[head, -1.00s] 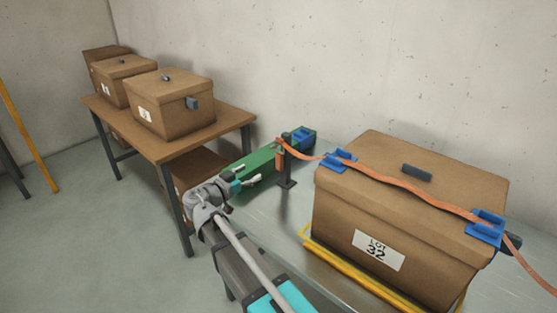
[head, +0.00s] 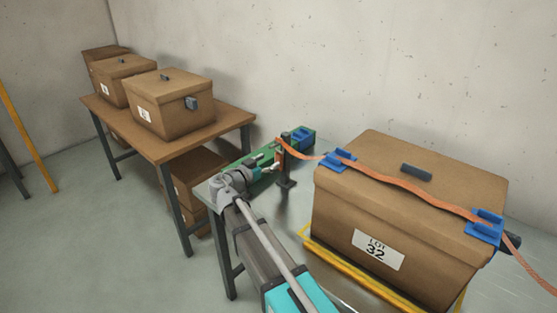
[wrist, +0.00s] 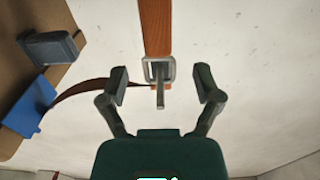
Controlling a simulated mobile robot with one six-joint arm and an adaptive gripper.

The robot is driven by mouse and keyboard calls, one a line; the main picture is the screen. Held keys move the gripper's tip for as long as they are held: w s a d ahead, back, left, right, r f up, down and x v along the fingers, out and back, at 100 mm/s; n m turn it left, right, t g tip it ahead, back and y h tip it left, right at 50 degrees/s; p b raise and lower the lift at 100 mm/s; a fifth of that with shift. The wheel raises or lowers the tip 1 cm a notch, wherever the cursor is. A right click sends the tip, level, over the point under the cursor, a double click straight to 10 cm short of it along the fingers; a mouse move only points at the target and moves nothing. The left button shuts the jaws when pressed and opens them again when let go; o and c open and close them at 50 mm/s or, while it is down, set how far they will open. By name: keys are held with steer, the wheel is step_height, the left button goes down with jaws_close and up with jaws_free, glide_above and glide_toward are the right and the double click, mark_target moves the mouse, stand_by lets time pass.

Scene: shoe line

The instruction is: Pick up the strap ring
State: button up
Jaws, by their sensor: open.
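The strap ring (wrist: 148,73) is a grey metal loop at the end of an orange strap (wrist: 155,28) in the wrist view. A thin grey pin or peg crosses it and points toward my gripper. My gripper (wrist: 160,84) is open, one finger on each side of the ring's line, with nothing held between them. In the head view my gripper (head: 268,164) is beside the dark post (head: 286,168). The strap (head: 403,184) runs from the post over the large box there; the ring is too small to make out.
The large brown box (head: 345,211), marked LOT 32, has blue strap guides (head: 486,228) on its edges and sits in a yellow frame (head: 345,269). A wooden table (head: 163,149) with more boxes stands at left.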

mark_target(277, 156)
steer(key=shift+x, duration=2.6)
steer(key=shift+s+d, duration=0.1)
jaws_close()
